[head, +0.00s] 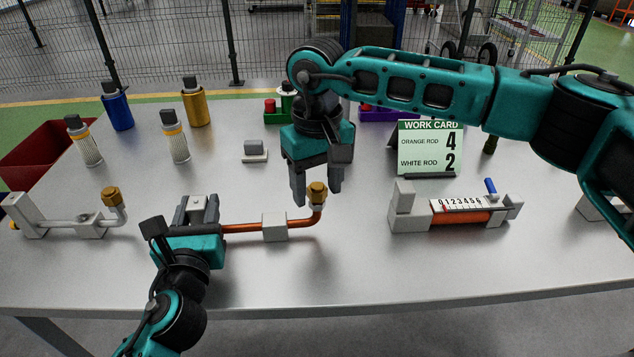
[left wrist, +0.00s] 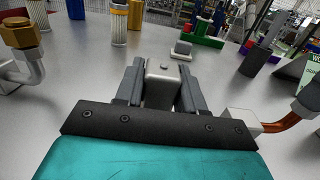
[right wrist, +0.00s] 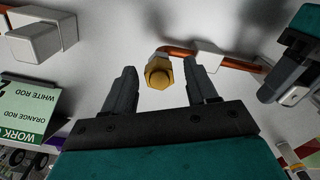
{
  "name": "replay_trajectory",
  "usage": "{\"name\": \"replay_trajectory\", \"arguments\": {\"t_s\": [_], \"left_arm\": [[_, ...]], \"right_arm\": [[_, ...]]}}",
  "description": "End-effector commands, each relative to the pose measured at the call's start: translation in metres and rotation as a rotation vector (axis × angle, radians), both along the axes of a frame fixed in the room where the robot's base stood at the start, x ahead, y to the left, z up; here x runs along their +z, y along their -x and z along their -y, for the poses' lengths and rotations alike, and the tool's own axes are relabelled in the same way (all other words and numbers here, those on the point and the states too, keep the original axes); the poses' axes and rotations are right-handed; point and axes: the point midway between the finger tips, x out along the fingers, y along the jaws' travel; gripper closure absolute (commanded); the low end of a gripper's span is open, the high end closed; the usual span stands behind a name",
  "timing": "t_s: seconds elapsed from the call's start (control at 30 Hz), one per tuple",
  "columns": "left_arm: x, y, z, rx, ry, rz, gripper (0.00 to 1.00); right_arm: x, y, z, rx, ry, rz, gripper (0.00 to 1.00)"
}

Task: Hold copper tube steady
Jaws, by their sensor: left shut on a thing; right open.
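The copper tube (head: 250,227) runs through a pale support block (head: 274,227) and bends up at its right end to a brass hex nut (head: 317,194). My left gripper (head: 199,204) is shut on a grey block (left wrist: 163,84) at the tube's left end; the gripper hides that end in the head view. My right gripper (head: 316,190) points down, open, at the brass nut. In the right wrist view the nut (right wrist: 158,73) shows between the spread fingers (right wrist: 162,72), with gaps on both sides.
A silver tube with its own brass nut (head: 112,196) stands at the left. A gauge fixture with an orange rod (head: 460,217) and a work card (head: 430,148) are at the right. Several canisters (head: 195,104) and a red bin (head: 45,150) are at the back left. The front table strip is clear.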

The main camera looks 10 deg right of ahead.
Motion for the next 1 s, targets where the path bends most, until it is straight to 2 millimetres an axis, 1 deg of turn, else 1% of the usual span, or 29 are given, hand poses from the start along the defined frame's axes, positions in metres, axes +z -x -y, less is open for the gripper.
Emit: {"name": "replay_trajectory", "arguments": {"t_s": [0.17,0.27,0.5,0.6,0.7,0.83,1.0], "left_arm": [[-0.001,0.0,0.0,0.0,-0.004,-0.001,1.0],[-0.001,0.0,0.0,0.0,-0.004,-0.002,1.0],[-0.001,0.0,0.0,0.0,-0.005,-0.001,1.0],[-0.001,0.0,0.0,0.0,-0.005,-0.001,1.0],[-0.001,0.0,0.0,0.0,-0.005,-0.001,1.0],[-0.001,0.0,0.0,0.0,-0.004,-0.001,1.0],[-0.001,0.0,0.0,0.0,-0.004,-0.001,1.0]], "right_arm": [[0.005,-0.001,0.0,-0.002,-0.001,0.003,0.43],[0.018,-0.002,0.0,-0.002,0.0,0.005,0.43],[0.069,-0.001,0.0,-0.001,-0.001,0.006,0.43],[0.088,-0.001,0.0,-0.001,-0.001,0.004,0.43],[0.104,-0.001,-0.001,-0.001,-0.001,0.003,0.43],[0.116,0.0,-0.001,0.001,-0.001,0.002,0.43],[0.121,0.0,0.0,0.001,0.001,0.0,0.43]]}}
